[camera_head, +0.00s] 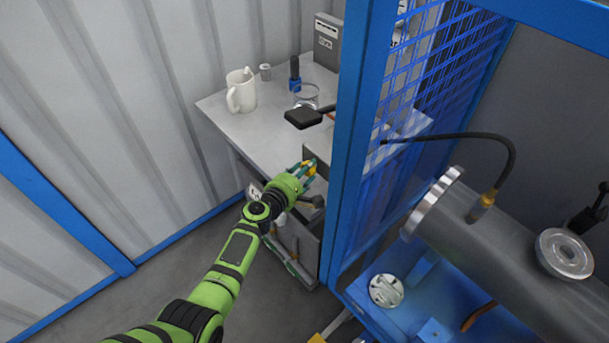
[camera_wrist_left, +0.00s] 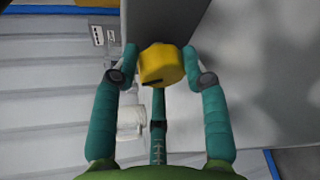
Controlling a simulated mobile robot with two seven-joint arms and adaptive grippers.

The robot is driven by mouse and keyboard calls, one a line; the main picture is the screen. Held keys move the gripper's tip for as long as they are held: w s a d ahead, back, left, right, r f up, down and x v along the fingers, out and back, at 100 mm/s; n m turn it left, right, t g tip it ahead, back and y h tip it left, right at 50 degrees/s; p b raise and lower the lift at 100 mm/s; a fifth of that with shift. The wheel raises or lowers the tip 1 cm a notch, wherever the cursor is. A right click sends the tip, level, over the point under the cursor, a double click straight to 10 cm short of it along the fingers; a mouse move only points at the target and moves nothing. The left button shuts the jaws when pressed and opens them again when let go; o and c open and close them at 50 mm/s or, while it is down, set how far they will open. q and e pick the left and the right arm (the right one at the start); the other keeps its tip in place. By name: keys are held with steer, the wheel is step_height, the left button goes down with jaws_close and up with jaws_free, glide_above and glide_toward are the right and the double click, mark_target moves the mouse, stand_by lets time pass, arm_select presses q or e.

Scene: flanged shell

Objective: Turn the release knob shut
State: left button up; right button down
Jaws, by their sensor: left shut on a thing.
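The release knob is a yellow round knob (camera_wrist_left: 161,64) with a dark notch at its lower edge, seen in the left wrist view. It sits against the grey side face of a box-like housing (camera_wrist_left: 165,22). My left gripper (camera_wrist_left: 161,72) has its green fingers on both sides of the knob and is shut on it. In the head view my left gripper (camera_head: 307,169) reaches the front edge of the grey bench, and only a bit of yellow shows between its fingers. My right gripper is not in view.
The bench (camera_head: 262,128) carries a white mug (camera_head: 241,92), a glass dish (camera_head: 307,95) and a black-headed tool (camera_head: 303,118). A blue post (camera_head: 352,130) with mesh stands close right of my left gripper. Beyond it lies a grey flanged shell (camera_head: 490,240) with a black hose.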

arm_select(q)
steer(key=shift+s+f, duration=0.15)
steer(key=shift+f, duration=0.15)
steer(key=o, duration=1.1)
steer(key=shift+a, duration=0.1)
steer(key=shift+s+a+r, duration=0.1)
steer(key=shift+s+a, duration=0.15)
steer(key=shift+s, duration=0.05)
steer(key=shift+v, duration=3.55)
steer(key=shift+d+r, duration=0.15)
steer(key=shift+d, duration=0.05)
